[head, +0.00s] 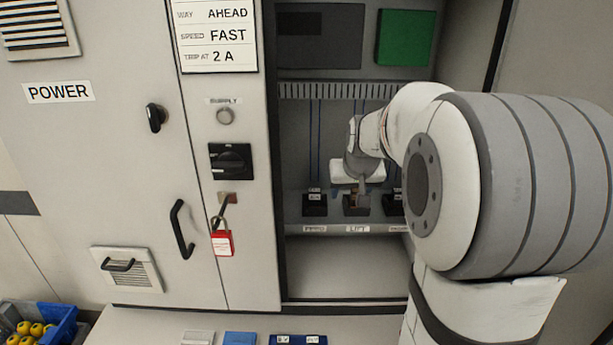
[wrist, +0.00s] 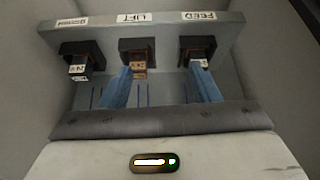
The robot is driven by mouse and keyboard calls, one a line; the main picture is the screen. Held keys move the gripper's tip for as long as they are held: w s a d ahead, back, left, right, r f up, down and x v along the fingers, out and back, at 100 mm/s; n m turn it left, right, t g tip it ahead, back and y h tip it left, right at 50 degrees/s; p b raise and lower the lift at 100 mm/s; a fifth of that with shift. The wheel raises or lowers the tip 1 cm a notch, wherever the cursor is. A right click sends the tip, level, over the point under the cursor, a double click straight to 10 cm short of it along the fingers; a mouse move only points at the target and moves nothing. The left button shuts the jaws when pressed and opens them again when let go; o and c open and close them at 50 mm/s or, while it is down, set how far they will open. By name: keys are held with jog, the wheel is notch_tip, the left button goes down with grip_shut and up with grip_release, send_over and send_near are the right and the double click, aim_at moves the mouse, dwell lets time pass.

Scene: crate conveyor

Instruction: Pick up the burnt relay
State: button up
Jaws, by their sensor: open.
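A brown, scorched-looking relay (wrist: 139,71) sits in the middle socket (wrist: 137,46), under the LIFT label, in the wrist view. In the head view, the LIFT socket (head: 356,207) is partly covered by my gripper. My gripper (wrist: 161,70) is open and empty at the row of sockets. In the wrist view, one blue finger is beside the brown relay, overlapping its left edge, and the other is in front of the FEED relay (wrist: 200,62). I cannot tell whether either finger touches. A dark relay (wrist: 79,70) sits in the third socket.
The cabinet bay is narrow, with a divider panel (head: 229,160) on its left. A red lockout tag (head: 222,243) hangs there. A blue crate (head: 62,320) holds yellow items.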

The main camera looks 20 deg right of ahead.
send_near(357, 190)
notch_tip(357, 190, down, 3)
jog(key=shift+m+t+h, duration=0.3)
jog(key=shift+m+t, duration=0.1)
jog(key=p+x, duration=0.1)
jog(key=x, duration=0.4)
jog(key=w+p+x, duration=0.1)
jog(key=x, duration=0.1)
jog(key=shift+w+p, duration=0.2)
jog(key=shift+p, duration=0.1)
jog(key=shift+c, duration=0.5)
